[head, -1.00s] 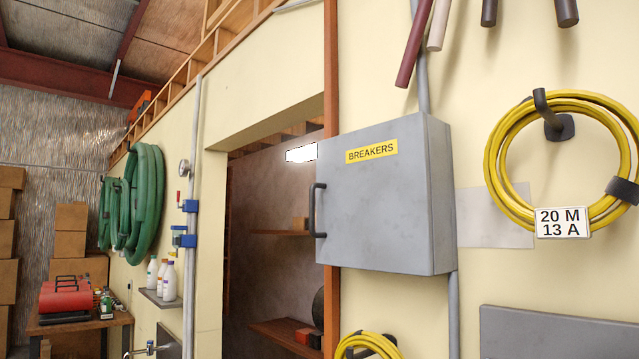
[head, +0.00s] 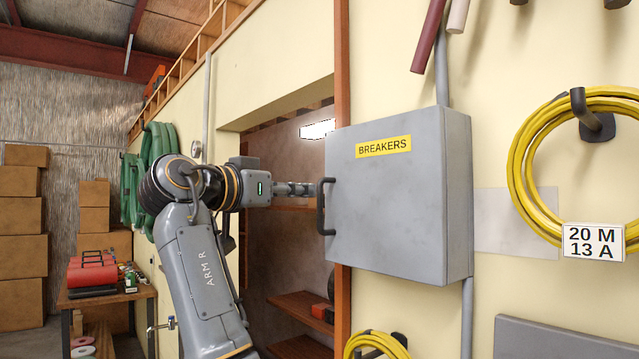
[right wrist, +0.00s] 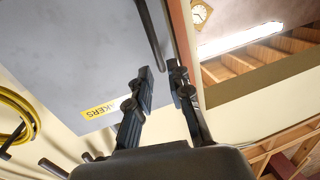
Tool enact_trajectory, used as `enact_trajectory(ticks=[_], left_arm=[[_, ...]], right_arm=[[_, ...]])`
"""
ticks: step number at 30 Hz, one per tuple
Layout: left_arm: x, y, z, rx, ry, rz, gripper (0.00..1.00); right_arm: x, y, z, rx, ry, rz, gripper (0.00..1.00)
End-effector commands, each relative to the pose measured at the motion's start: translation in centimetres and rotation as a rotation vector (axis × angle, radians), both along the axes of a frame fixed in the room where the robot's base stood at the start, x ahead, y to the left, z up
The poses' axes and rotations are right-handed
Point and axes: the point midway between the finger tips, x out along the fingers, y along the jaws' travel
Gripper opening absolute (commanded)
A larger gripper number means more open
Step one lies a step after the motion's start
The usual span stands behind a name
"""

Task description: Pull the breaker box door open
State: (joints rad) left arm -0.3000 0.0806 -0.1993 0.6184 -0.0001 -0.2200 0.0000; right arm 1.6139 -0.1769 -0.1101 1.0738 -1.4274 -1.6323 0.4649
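The grey breaker box (head: 415,215) is on the cream wall, its door shut, with a yellow BREAKERS label (head: 383,146). A dark vertical bar handle (head: 321,207) is on the door's left edge. My right gripper (head: 308,189) is level with the handle's upper part, just left of it. In the right wrist view its two fingers (right wrist: 160,68) are apart, with nothing gripped. The handle (right wrist: 148,30) runs down to the gap between the fingertips there; I cannot tell whether they touch it. My left gripper is out of view.
A doorway with wooden shelves (head: 300,308) opens left of the box, edged by a wooden post (head: 342,60). A yellow hose coil (head: 520,170) hangs to the right. Grey conduit (head: 467,318) runs below the box. A green hose (head: 160,142) hangs farther left.

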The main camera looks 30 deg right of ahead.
Motion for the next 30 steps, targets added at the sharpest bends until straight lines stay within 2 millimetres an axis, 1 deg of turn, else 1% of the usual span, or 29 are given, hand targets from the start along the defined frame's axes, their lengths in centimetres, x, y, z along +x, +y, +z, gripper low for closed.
enact_trajectory(ticks=[1,6,9,12,22,23,24,25,30], left_arm=[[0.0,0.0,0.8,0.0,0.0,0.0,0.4],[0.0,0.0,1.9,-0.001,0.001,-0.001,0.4],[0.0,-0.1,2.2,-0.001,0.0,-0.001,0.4],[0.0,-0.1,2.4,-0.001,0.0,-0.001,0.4],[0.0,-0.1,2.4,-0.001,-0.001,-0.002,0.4],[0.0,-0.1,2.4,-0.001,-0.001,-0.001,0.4],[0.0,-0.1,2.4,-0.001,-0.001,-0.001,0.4],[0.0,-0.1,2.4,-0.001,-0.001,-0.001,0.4],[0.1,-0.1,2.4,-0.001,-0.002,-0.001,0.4]], right_arm=[[0.2,-1.2,0.3,0.0,0.0,-0.003,0.19],[1.1,-4.0,0.3,0.0,0.001,-0.002,0.19],[1.4,-5.1,0.2,0.0,0.0,-0.001,0.19],[1.6,-5.8,0.1,-0.001,0.0,0.0,0.19],[1.7,-6.1,0.0,-0.001,0.0,0.001,0.19],[1.7,-6.1,0.0,-0.001,0.0,0.001,0.15],[1.7,-6.1,0.0,-0.001,0.0,0.001,0.07],[1.7,-6.1,0.0,-0.001,0.0,0.001,0.01],[1.7,-6.1,0.0,-0.001,0.0,0.001,0.0]])
